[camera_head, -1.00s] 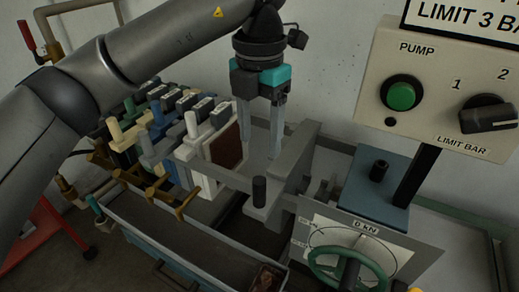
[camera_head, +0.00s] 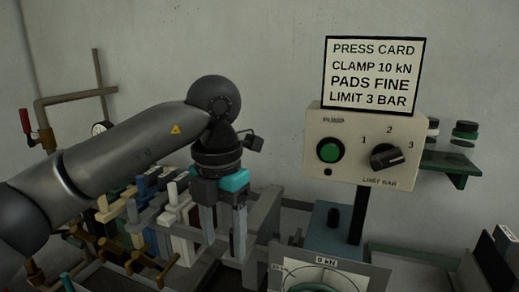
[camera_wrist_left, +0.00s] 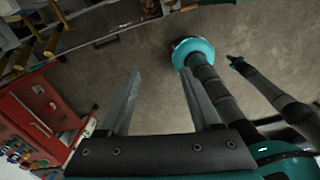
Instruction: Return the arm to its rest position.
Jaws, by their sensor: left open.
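My left arm (camera_head: 125,150) comes in from the left in the head view and hangs its gripper (camera_head: 224,248) downward. Its two grey fingers are apart with nothing visible between them. The gripper shows in front of the row of plates and beside a grey upright plate (camera_head: 265,212) of the press. I cannot tell whether the fingertips touch anything. In the left wrist view the same gripper (camera_wrist_left: 161,112) is open and empty above the floor.
A control box (camera_head: 350,135) with a green button and a knob stands right of the gripper, under a press card sign (camera_head: 374,72). A gauge (camera_head: 325,278) is at the bottom. Pipes (camera_head: 75,98) run along the left wall. A red cabinet (camera_wrist_left: 40,115) shows in the wrist view.

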